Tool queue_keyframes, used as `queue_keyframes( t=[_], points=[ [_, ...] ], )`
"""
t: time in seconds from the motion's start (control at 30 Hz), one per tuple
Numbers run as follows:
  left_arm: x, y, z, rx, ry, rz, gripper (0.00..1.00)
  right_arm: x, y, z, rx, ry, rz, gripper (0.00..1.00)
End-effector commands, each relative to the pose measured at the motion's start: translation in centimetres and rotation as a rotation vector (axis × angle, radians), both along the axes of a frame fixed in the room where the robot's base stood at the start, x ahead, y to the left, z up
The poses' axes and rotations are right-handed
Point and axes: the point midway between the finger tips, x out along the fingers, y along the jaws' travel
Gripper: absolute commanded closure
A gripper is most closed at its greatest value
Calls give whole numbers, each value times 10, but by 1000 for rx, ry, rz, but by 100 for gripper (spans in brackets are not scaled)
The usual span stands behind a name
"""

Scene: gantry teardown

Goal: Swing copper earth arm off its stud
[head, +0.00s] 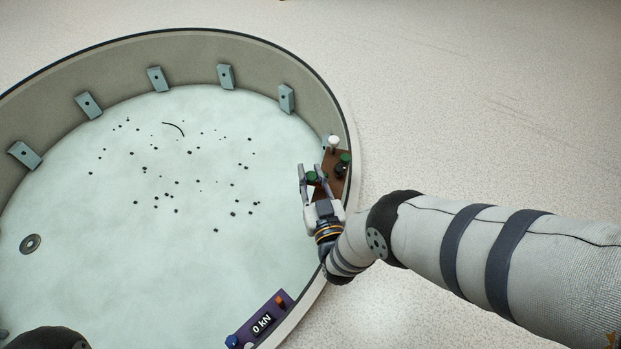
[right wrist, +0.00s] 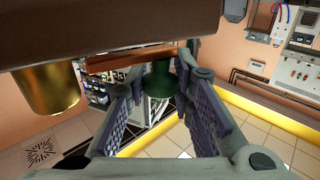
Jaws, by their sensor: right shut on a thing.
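My right gripper (head: 312,170) is at the brown panel (head: 334,181) on the right rim of the round pit. Its fingers are shut on a dark green knob (head: 312,177). In the right wrist view the green knob (right wrist: 160,80) sits between the fingertips (right wrist: 158,85). A flat copper-coloured bar (right wrist: 130,60), which looks like the earth arm, runs left from the knob's top. A brass cylinder (right wrist: 45,90) hangs to the left. Whether the arm is on its stud cannot be told. My left gripper is not in view.
A white knob (head: 334,140) and another green knob (head: 345,158) stand close to the gripper. A purple box reading 0 kN (head: 262,322) sits on the near rim. The pit wall (head: 190,55) carries several grey blocks. The pale floor on the right is clear.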

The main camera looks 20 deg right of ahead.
Motion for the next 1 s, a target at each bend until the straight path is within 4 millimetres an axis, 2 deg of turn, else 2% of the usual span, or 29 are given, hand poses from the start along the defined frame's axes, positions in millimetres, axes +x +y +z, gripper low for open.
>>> queue_keyframes(
  t=[0.13, 0.17, 0.23, 0.5, 0.6, 0.67, 0.9, 1.0],
  points=[
    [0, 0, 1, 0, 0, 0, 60, 0, 0, 1, 1, -1, 2, 100],
    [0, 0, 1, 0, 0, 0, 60, 0, 0, 1, 1, -1, 3, 73],
    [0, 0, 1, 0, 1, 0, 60, 0, 0, 1, 1, -1, 3, 58],
    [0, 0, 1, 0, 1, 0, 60, 0, 0, 0, 1, 0, 3, 56],
    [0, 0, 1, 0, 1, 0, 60, -6, 1, -1, 1, 2, 4, 56],
    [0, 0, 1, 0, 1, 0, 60, -17, 3, -1, 2, 4, 4, 56],
    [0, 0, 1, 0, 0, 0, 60, -82, 12, -1, 2, 5, 4, 56],
    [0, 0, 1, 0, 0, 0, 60, -102, 15, 0, 1, 3, 4, 56]
  ],
)
